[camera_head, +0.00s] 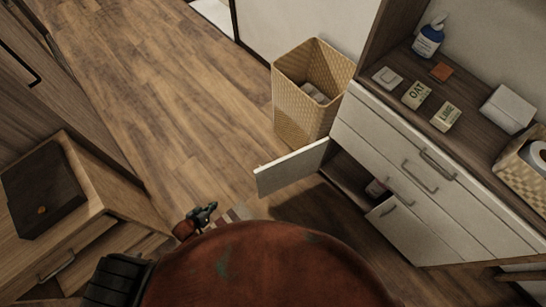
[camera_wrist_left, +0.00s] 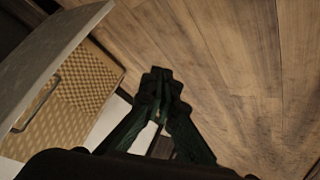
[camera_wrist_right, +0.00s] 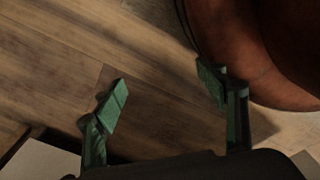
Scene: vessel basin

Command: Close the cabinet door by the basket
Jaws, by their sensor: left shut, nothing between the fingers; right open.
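The white cabinet door (camera_head: 292,168) stands open in the head view, swung out from the white cabinet (camera_head: 420,185) over the floor. The woven basket (camera_head: 296,107) stands on the floor just behind it. My left gripper (camera_head: 207,211) is shut and empty, left of the door's free edge and apart from it. In the left wrist view the fingers (camera_wrist_left: 160,85) are together over the floor. The door (camera_wrist_left: 52,62) with its handle and the basket (camera_wrist_left: 75,98) are at left there. My right gripper (camera_wrist_right: 165,88) is open and empty over the floor, out of the head view.
The cabinet's opening shows a small container (camera_head: 376,188) inside. A bottle (camera_head: 429,38), small boxes and a tissue box (camera_head: 509,109) are on the counter. A wooden drawer unit (camera_head: 75,235) with a dark box (camera_head: 43,190) is at left. The floor between is clear.

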